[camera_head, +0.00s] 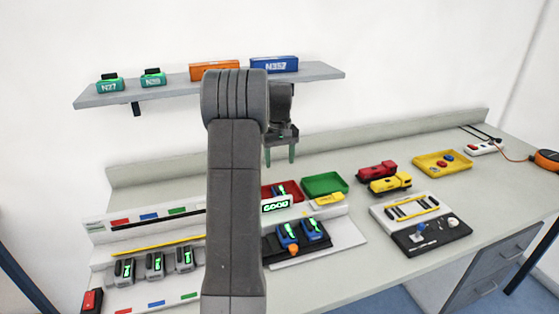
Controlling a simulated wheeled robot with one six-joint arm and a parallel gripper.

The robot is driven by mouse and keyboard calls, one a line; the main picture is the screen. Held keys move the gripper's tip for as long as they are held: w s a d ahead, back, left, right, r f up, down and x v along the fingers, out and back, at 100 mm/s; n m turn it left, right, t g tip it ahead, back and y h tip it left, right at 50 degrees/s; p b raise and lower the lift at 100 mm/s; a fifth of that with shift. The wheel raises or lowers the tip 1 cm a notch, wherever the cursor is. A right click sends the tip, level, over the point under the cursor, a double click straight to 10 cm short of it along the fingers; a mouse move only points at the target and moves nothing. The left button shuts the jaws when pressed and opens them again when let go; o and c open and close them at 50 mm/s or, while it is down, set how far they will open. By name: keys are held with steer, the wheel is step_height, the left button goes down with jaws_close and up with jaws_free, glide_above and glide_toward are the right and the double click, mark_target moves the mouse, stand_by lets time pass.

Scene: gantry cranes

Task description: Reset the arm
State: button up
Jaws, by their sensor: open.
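My arm (234,190) rises through the middle of the head view and bends over at the top. My gripper (281,155) hangs from it, pointing down above the workbench, with its two green-tipped fingers apart and nothing between them. It is clear of the bench, above the red and green trays. The arm hides part of the bench and the shelf's front edge behind it.
A wall shelf (177,93) holds two green devices, an orange box (202,72) and a blue box (275,65).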

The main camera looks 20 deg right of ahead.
mark_target(280, 189)
step_height(280, 189, down, 13)
steer(key=shift+r+p, duration=0.2)
steer(key=shift+p, duration=0.55)
steer(key=shift+r, duration=2.15)
steer(key=shift+f, duration=0.1)
